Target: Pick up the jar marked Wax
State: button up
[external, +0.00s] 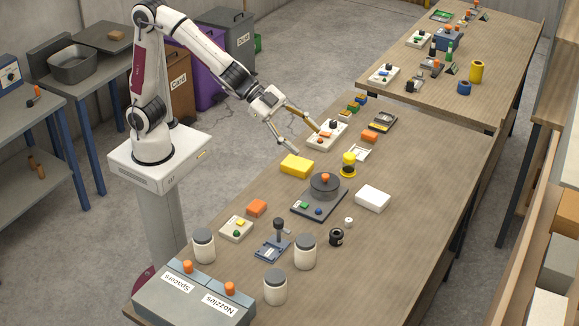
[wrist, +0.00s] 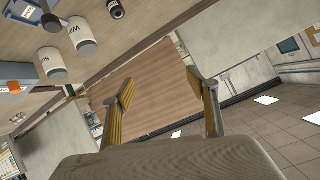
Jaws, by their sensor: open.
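Three white jars with grey lids stand upright at the near end of the table. In the wrist view one jar (wrist: 82,38) bears lettering that reads like "Wax", partly turned away. A second jar (wrist: 50,64) has a label starting "Su", and a third jar (wrist: 48,22) shows mostly its lid. In the external view no labels show on the jars; the right one (external: 305,252), beside the small black jar, appears to be the Wax jar. My gripper (external: 307,139) is open and empty, well apart from the jars, toward the table's far part. Its spread fingers also show in the wrist view (wrist: 160,84).
A grey box (external: 195,300) labelled Spacers and Nozzles stands at the near edge. A small black jar (external: 336,237), a blue stand (external: 272,248) and a dark turntable fixture (external: 320,205) are near the jars. A yellow block (external: 296,166) lies below my gripper in the picture.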

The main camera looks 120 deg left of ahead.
jog(key=w+d+f+m+h, duration=0.1)
jog(key=w+d+f+h, duration=0.1)
jog(key=w+f, duration=0.15)
jog(key=m+g+h, duration=0.3)
jog(key=m+h, duration=0.2)
jog(key=h, duration=0.3)
send_near(306, 243)
notch_tip(306, 243, down, 2)
jog(key=shift+w+d, duration=0.2)
jog(key=shift+d, duration=0.1)
jog(key=shift+w+d+f+g, duration=0.3)
jog(key=shift+w+d+f, duration=0.2)
jog(key=shift+w+d, duration=0.35)
jog(key=shift+d, duration=0.1)
jog(key=shift+x, duration=2.5)
jog(key=shift+w, duration=0.25)
